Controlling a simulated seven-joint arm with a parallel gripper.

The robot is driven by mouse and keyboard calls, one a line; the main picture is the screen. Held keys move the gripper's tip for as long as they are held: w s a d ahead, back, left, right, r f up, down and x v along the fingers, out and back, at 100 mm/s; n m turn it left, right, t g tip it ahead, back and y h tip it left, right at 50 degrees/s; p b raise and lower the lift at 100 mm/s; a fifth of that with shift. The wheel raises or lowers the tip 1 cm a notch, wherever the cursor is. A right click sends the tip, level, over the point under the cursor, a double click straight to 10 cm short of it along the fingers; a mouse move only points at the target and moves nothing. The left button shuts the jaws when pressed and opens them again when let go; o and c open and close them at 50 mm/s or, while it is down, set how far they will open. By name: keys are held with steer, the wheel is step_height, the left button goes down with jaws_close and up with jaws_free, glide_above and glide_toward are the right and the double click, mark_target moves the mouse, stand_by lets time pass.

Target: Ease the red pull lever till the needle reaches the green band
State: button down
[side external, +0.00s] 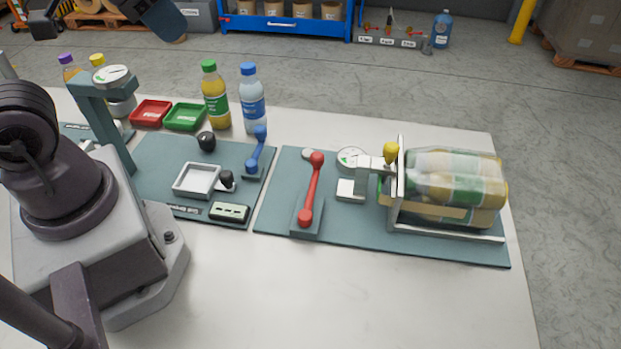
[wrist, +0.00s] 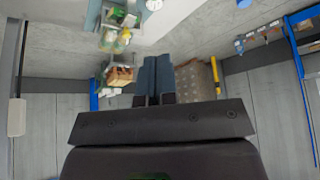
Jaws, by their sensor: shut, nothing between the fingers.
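The red pull lever (side external: 312,188) stands on a grey base on the right teal mat (side external: 275,222). Its round red knob is at the upper end, tilted slightly right in the side view. A round white dial (side external: 352,157) is just right of it on the same mat; its needle and green band are too small to read. My gripper (wrist: 155,62) is shut and empty in the wrist view, its two dark blue fingers together. It is away from the lever, which does not show in the wrist view.
A bundle of wrapped bottles (side external: 455,185) with a yellow knob (side external: 391,152) is right of the dial. A blue lever (side external: 257,150) and a white tray (side external: 197,181) are on the left mat. Bottles (side external: 215,95) stand behind. The table front (side external: 350,300) is clear.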

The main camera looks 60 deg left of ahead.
stand_by(0.4)
steer(key=c, duration=1.4)
jaws_free()
steer(key=shift+f, duration=0.2)
steer(key=o, duration=0.6)
steer(key=shift+w+d+f+g, duration=0.15)
steer(key=shift+w+f+g, duration=0.65)
steer(key=shift+f, duration=0.25)
steer(key=shift+c, duration=0.2)
steer(key=g, duration=0.4)
glide_toward(317, 155)
step_height(317, 155, down, 10)
steer(key=shift+r, duration=0.1)
